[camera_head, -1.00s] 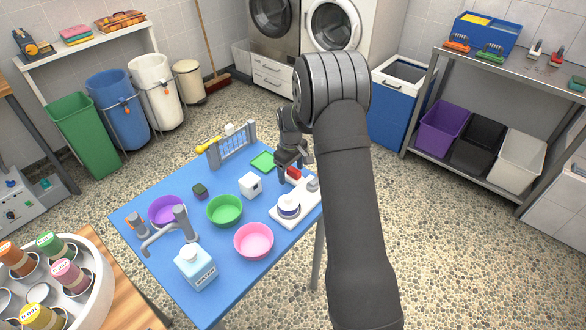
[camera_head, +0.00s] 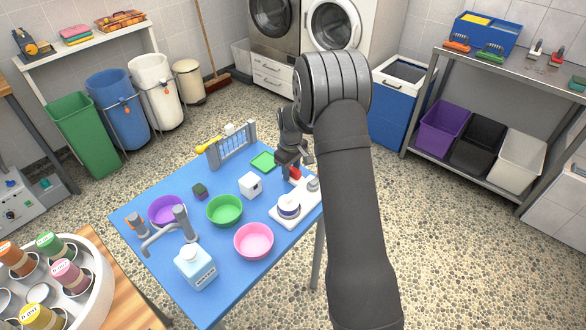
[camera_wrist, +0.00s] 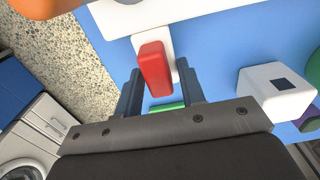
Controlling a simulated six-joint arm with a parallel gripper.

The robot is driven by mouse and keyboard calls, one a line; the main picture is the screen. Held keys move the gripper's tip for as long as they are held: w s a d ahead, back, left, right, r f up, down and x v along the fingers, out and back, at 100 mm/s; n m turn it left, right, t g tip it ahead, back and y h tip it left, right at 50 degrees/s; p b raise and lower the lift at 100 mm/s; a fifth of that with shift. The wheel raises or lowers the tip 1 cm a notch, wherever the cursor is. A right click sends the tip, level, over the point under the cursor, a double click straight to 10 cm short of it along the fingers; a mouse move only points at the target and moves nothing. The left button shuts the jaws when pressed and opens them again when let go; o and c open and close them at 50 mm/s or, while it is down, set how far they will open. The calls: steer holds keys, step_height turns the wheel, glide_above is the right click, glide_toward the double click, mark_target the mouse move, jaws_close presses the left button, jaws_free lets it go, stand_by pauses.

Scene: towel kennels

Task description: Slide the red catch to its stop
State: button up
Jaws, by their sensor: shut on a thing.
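The red catch (camera_head: 295,173) sits at the far end of a white base plate (camera_head: 280,220) on the blue table. In the wrist view the red catch (camera_wrist: 154,66) stands as an upright block between my two fingers. My gripper (camera_head: 291,172) reaches down over it from behind and is shut on it; it also shows in the wrist view (camera_wrist: 159,88). The fingers hide part of the catch and its track in the head view, so the stop cannot be made out.
A white cube (camera_head: 250,185), a green tray (camera_head: 262,161) and a small grey-blue fence (camera_head: 233,148) stand left. Green (camera_head: 224,210) and pink (camera_head: 254,241) bowls are nearer.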

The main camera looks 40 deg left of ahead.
mark_target(299, 172)
steer(key=shift+d+f, duration=0.1)
steer(key=shift+d, duration=1.7)
steer(key=o, duration=1.2)
steer(key=shift+a, duration=0.1)
steer(key=shift+c, duration=0.2)
steer(key=shift+a+r, duration=0.1)
steer(key=shift+r, duration=5.05)
steer(key=shift+f, duration=0.1)
